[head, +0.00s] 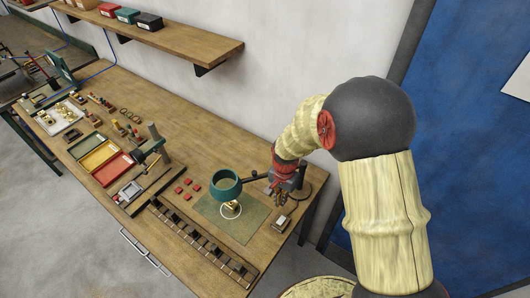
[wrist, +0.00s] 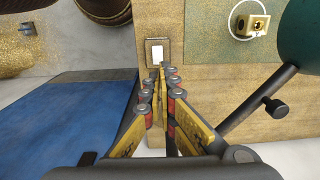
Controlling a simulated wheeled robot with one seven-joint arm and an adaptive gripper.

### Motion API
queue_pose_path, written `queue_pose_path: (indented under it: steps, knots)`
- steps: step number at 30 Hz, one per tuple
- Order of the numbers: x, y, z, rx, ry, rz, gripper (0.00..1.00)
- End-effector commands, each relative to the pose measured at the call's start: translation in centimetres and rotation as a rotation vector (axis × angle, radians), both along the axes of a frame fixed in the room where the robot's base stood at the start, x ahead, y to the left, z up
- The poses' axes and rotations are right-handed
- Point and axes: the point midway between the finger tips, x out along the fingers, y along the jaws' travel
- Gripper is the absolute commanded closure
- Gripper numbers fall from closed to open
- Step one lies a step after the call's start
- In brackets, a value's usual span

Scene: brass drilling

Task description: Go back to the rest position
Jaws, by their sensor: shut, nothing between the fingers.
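My gripper (head: 280,192) is above the right end of the wooden workbench (head: 184,121), beside the teal magnifier lamp (head: 227,184). In the wrist view its two fingers (wrist: 160,82) come together at the tips, shut with nothing between them. A small pale block with a dark rim (head: 281,222) lies on the bench just below the gripper. It also shows past the fingertips in the wrist view (wrist: 156,51), apart from them as far as I can tell. A brass part (head: 231,207) sits under the lamp within a white ring on the green mat (head: 252,224).
The lamp's dark arm (wrist: 262,101) runs close to the right of my fingers. Red pieces (head: 188,187), a slotted rack (head: 201,241) and trays (head: 113,168) occupy the bench leftward. A wall shelf (head: 165,38) hangs behind. A blue panel (head: 455,130) stands at the right.

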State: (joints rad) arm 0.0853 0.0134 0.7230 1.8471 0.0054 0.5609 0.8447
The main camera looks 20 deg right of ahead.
Motion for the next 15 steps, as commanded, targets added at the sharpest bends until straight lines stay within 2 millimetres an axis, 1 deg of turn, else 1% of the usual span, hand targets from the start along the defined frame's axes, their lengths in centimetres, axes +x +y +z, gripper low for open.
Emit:
queue_pose_path:
  steps: [5,8,10,11,13,14,15]
  knots:
    - [0.0,0.0,0.0,0.000,0.000,0.006,1.00]
    - [-0.1,0.0,0.0,0.001,0.005,0.048,1.00]
    - [-0.7,0.1,0.0,0.003,0.023,0.103,1.00]
    - [-1.2,0.1,-0.1,0.006,0.036,0.133,1.00]
    - [-3.1,0.3,-0.4,0.016,0.081,0.214,1.00]
    - [-3.8,0.3,-0.1,0.021,0.095,0.251,1.00]
    - [-4.7,0.4,0.6,0.027,0.108,0.301,1.00]
